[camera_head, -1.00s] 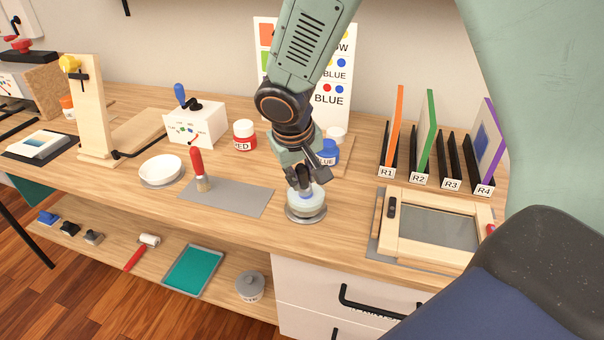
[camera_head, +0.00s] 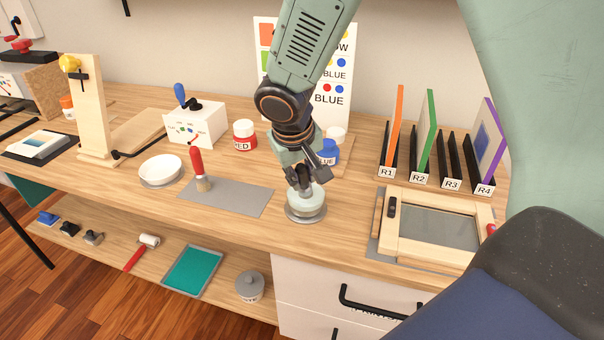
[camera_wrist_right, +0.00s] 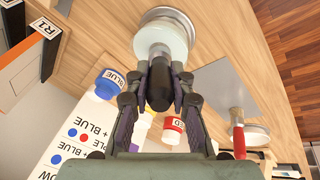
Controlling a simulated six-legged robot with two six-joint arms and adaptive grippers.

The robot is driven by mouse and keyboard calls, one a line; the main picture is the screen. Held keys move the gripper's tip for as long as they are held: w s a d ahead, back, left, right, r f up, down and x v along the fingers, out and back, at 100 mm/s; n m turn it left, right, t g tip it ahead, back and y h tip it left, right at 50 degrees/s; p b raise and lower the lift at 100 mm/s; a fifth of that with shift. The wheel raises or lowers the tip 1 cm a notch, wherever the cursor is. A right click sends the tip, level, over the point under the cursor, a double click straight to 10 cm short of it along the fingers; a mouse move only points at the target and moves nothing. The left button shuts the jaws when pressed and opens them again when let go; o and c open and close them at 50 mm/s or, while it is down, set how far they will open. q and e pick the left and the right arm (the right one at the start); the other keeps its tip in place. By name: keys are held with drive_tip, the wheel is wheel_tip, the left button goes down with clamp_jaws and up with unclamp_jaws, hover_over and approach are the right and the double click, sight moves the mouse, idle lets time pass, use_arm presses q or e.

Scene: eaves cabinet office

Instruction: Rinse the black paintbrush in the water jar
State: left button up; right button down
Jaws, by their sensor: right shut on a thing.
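The water jar (camera_head: 306,203) is a short clear jar with pale contents, on a round grey base near the bench's front edge. It also shows at the top of the wrist view (camera_wrist_right: 160,38). My right gripper (camera_head: 304,181) points down just above the jar's mouth. In the wrist view its fingers (camera_wrist_right: 159,85) are shut on the dark handle of the black paintbrush (camera_wrist_right: 158,72), whose lower end reaches to the jar's mouth. The brush's bristles are hidden, and I cannot tell how deep they are. My left gripper is not in view.
A red-handled brush (camera_head: 197,165) stands on a grey mat (camera_head: 240,198) left of the jar. A white bowl (camera_head: 160,172), a red paint jar (camera_head: 244,135) and a blue paint jar (camera_head: 329,152) are nearby. A wooden screen frame (camera_head: 400,249) lies to the right.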

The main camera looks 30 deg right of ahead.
sight(302, 162)
idle(0.3)
drive_tip(key=shift+r+p, duration=3)
drive_tip(key=shift+r, duration=0.55)
drive_tip(key=shift+f, duration=0.1)
wheel_tip(302, 162, down, 4)
drive_tip(key=b, duration=0.4)
drive_tip(key=shift+f, duration=0.1)
